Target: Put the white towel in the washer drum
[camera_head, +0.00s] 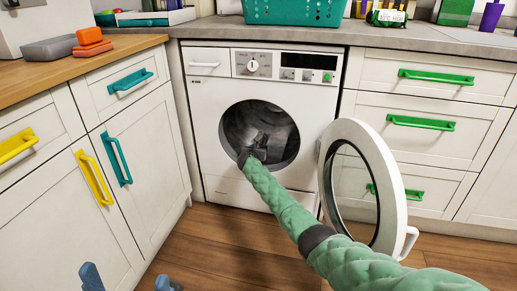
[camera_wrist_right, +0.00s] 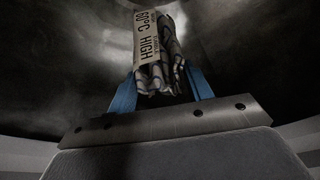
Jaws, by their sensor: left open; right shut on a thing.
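The washer (camera_head: 211,124) stands in the middle of the head view with its round door (camera_head: 391,177) swung open to the right. My right arm reaches through the opening into the dark drum (camera_head: 240,122). In the right wrist view my right gripper (camera_wrist_right: 160,90) is shut on a bunched pale towel with dark stripes (camera_wrist_right: 178,62). A tag reading "60°C HIGH" (camera_wrist_right: 147,40) hangs on it. Dark drum metal surrounds the towel; whether it touches the wall I cannot tell. My left gripper (camera_head: 127,282) is open and empty at the bottom left, low over the floor.
White cabinets with yellow and blue handles (camera_head: 117,158) stand on the left, drawers with green handles (camera_head: 421,123) on the right. A teal basket (camera_head: 293,10) sits on the counter above the washer. The open door stands close beside my right arm. Wooden floor (camera_head: 215,245) is clear in front.

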